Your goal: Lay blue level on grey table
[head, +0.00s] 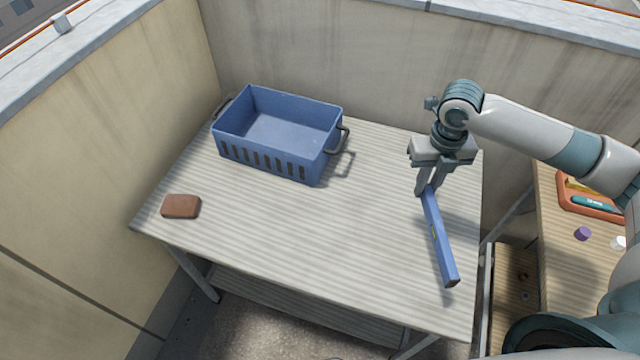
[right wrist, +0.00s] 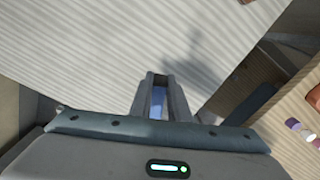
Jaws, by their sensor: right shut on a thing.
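The level's near end points toward the table's front right corner. I cannot tell whether the level touches the tabletop. In the right wrist view, a bit of the level (right wrist: 158,104) shows between the fingers (right wrist: 160,85); the rest is hidden. My left gripper is not in view.
A blue basket (head: 262,155) with handles stands at the back of the table. A brown block (head: 181,206) lies near the left corner. The table's middle is clear. A wooden bench (head: 565,265) at the right holds an orange tray (head: 570,203) and small caps.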

